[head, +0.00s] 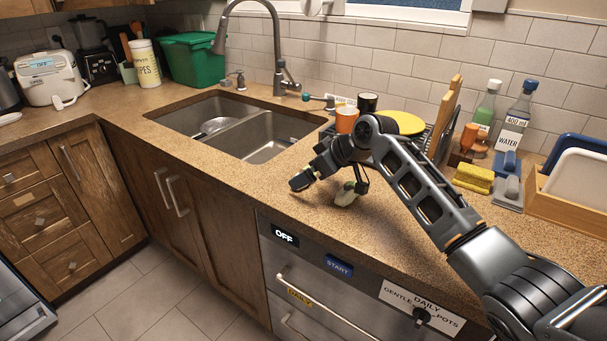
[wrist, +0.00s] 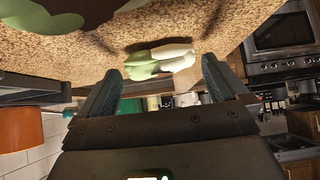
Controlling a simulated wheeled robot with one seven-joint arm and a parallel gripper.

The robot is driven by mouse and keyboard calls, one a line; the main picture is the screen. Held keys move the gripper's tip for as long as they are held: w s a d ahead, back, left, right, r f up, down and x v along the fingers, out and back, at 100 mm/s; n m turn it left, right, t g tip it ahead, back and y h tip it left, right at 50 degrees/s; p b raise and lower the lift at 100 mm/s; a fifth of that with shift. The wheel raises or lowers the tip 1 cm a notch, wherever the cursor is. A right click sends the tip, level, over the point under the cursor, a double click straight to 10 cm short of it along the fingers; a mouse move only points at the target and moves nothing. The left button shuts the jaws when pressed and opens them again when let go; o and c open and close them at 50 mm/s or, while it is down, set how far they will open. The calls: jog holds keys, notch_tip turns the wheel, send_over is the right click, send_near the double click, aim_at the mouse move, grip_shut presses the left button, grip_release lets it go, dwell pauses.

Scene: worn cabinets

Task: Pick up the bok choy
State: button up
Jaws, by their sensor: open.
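The bok choy (head: 346,197), pale green and white, lies on the brown speckled counter near its front edge, below my gripper (head: 340,183) in the head view. My gripper and arm partly cover it there. In the wrist view the bok choy (wrist: 160,62) shows beyond and between the two dark fingertips of my gripper (wrist: 158,78), which are apart with nothing held. Its white end points right and its green leafy end left. I cannot tell how much height separates the fingers from it.
A double sink (head: 240,127) lies to the left. An orange cup (head: 347,120), yellow plate (head: 398,122) and rack stand behind my arm. Bottles (head: 513,127), yellow sponges (head: 474,178) and a wooden tray (head: 570,196) are at the right. Counter left of the bok choy is clear.

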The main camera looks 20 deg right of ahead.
jog(key=shift+x, duration=0.9)
jog(key=c, duration=0.7)
